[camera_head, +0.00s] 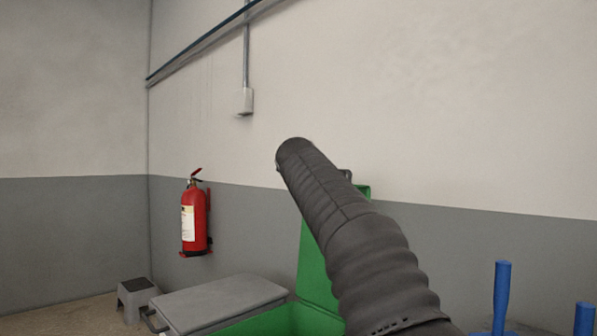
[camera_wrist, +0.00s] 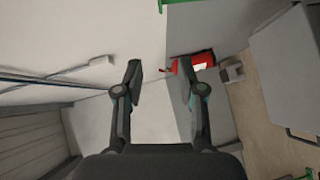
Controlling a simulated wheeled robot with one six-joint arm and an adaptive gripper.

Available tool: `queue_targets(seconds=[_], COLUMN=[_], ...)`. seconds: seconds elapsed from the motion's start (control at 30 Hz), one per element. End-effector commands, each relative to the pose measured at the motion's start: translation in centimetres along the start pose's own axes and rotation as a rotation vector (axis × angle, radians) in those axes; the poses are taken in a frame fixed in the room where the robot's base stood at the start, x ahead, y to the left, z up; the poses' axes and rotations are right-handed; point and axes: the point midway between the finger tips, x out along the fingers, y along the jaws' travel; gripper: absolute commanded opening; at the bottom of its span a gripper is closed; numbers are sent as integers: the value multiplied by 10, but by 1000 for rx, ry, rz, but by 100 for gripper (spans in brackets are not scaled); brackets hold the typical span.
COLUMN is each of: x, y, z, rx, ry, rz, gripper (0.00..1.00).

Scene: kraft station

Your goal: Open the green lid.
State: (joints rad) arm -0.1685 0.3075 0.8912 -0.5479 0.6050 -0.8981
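The green lid (camera_head: 316,268) stands raised, close to upright, on the green bin (camera_head: 268,323) in the head view. My dark arm crosses in front of it and hides its right part. A small dark piece, perhaps a handle, shows at its top edge. In the wrist view my gripper (camera_wrist: 160,70) has its two fingers spread apart, with nothing between them. The head view does not show the fingers. A thin green strip (camera_wrist: 192,2) at the wrist view's top edge may be the lid; I cannot tell.
A grey lid (camera_head: 218,300) with a handle lies flat left of the green bin. A small grey step (camera_head: 136,298) stands farther left. A red fire extinguisher (camera_head: 194,222) hangs on the wall. Blue posts (camera_head: 501,298) rise at lower right.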

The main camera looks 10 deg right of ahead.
Motion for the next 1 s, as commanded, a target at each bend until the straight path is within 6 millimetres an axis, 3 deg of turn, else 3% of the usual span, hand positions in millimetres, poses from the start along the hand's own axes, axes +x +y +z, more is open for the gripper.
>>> queue_targets(seconds=[0.2, 0.4, 1.0], x=[-32, -48, -51], y=[1, 0, 0], z=[0, 0, 0], rx=[-1, -1, -1], ry=[1, 1, 1], rz=[2, 1, 1], gripper=[39, 39, 39])
